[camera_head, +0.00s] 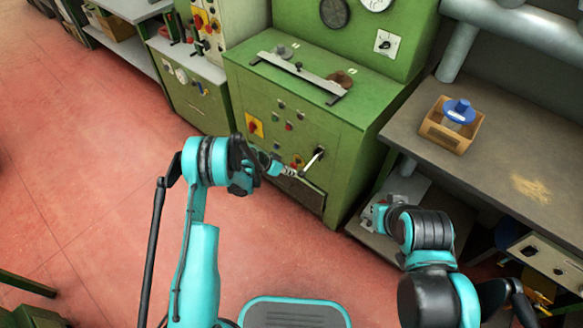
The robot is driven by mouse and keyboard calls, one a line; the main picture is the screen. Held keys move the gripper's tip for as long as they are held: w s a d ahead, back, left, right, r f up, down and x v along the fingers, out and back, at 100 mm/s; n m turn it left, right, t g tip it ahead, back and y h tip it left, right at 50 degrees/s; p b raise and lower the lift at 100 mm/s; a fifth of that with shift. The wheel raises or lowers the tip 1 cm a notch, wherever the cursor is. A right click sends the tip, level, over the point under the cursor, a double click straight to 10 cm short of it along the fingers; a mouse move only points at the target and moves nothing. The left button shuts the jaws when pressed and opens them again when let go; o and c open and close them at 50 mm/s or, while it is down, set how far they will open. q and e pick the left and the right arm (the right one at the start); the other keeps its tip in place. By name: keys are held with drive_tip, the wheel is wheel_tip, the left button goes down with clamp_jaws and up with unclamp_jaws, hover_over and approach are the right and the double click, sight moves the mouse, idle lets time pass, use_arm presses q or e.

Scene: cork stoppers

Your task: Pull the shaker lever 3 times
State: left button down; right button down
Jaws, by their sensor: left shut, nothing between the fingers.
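The shaker lever (311,162) is a short metallic arm with a dark knob, on the front of the green machine (350,150). It slants up to the right. My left gripper (290,172) is shut and empty. In the picture it is just left of the lever and a little lower, with a small visible gap between them. My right gripper (371,212) is low at the right, in front of the shelf below the workbench. It is well away from the lever, and its fingers are too small to read.
Coloured buttons and a yellow switch plate (255,126) are on the machine's front, left of the lever. A metal bar (300,75) lies on its top. The workbench (500,160) at the right carries a wooden box (436,131) with a blue-topped item.

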use_arm(q)
drive_tip(key=shift+d+f, duration=0.1)
drive_tip(key=shift+f, duration=0.7)
drive_tip(key=shift+r, duration=0.9)
use_arm(e)
drive_tip(key=shift+r, duration=0.2)
